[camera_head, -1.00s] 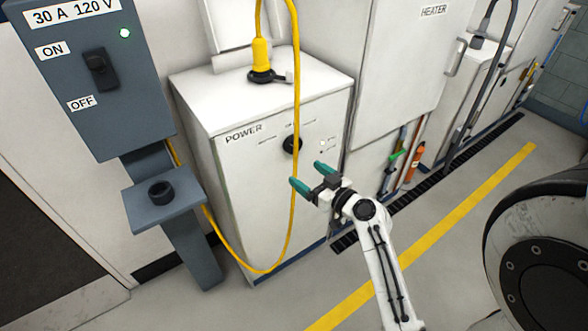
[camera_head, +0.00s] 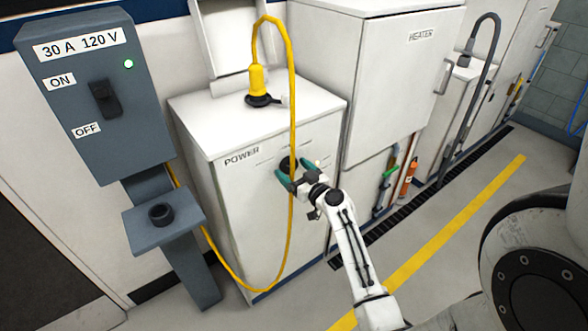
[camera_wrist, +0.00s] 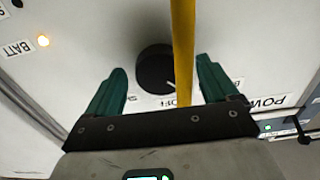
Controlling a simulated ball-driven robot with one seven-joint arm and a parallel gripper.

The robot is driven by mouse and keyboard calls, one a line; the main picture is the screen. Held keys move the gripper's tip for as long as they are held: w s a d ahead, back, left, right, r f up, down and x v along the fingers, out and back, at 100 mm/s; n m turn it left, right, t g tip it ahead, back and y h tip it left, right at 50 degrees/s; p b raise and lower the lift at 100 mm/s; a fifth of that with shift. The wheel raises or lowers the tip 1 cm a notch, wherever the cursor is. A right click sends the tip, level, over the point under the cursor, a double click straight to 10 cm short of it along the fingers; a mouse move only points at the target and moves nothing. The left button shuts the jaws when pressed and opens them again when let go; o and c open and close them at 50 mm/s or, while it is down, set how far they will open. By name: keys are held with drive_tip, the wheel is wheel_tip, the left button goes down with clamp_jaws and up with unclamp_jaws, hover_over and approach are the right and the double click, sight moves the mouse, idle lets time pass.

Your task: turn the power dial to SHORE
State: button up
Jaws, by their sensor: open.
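The power dial is a round black knob on the white POWER cabinet (camera_head: 235,200). In the wrist view the dial (camera_wrist: 153,70) sits between my gripper's fingers, and its pale mark points toward a partly hidden label that looks like OFF. In the head view the dial (camera_head: 287,163) is partly hidden by the cable and a finger. My gripper (camera_head: 296,167) is open at the dial, with one green finger on each side. I cannot tell whether they touch it. The yellow cable (camera_wrist: 183,50) runs between the fingers, in front of the dial's edge.
The cable loops from a yellow plug (camera_head: 257,80) on the cabinet top down toward the floor. A grey 30 A 120 V box (camera_head: 95,130) at left has its lamp lit green. The heater cabinet (camera_head: 395,80) stands at right.

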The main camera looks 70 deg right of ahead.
drive_tip(key=shift+c, duration=0.5)
drive_tip(key=c, duration=1)
drive_tip(key=shift+o, duration=0.2)
